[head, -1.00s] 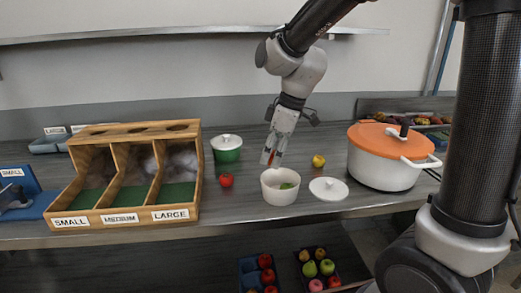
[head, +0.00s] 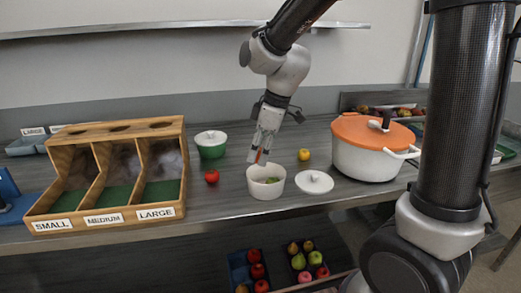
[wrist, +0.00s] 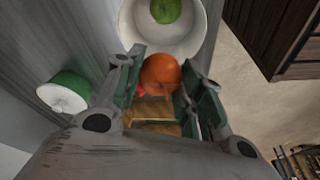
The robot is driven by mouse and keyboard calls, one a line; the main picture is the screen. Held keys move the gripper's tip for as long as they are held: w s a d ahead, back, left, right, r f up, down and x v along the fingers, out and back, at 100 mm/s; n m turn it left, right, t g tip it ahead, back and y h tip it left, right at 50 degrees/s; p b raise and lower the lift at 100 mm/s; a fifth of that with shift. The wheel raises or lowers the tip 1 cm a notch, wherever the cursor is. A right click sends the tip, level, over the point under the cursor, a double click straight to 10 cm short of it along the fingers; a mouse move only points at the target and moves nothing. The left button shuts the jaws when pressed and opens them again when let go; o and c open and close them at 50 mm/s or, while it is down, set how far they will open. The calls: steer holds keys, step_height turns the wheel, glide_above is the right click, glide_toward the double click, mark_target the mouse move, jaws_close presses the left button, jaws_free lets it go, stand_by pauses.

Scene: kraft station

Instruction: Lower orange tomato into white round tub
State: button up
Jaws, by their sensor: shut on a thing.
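An orange tomato (wrist: 160,72) sits between the fingers of my gripper (wrist: 158,88) in the wrist view, gripped by them. In the head view my gripper (head: 261,157) points down just above the far rim of the white round tub (head: 266,187), and only a small orange-red patch shows at its fingertips. In the wrist view the tub (wrist: 192,38) is beyond the tomato, which overlaps its near rim in the picture. A green round item (wrist: 165,10) lies inside the tub; it shows partly in the head view (head: 271,180).
A white lid (head: 314,182) lies right of the tub, with a yellow fruit (head: 304,155) behind it. A red fruit (head: 211,176) and green lidded pot (head: 211,150) stand left. Wooden bins (head: 104,215) fill the left; an orange-lidded pot (head: 368,160) stands right.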

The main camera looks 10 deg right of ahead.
mark_target(260, 167)
steer(key=shift+f, duration=2.5)
steer(key=shift+f, duration=0.1)
steer(key=o, duration=1)
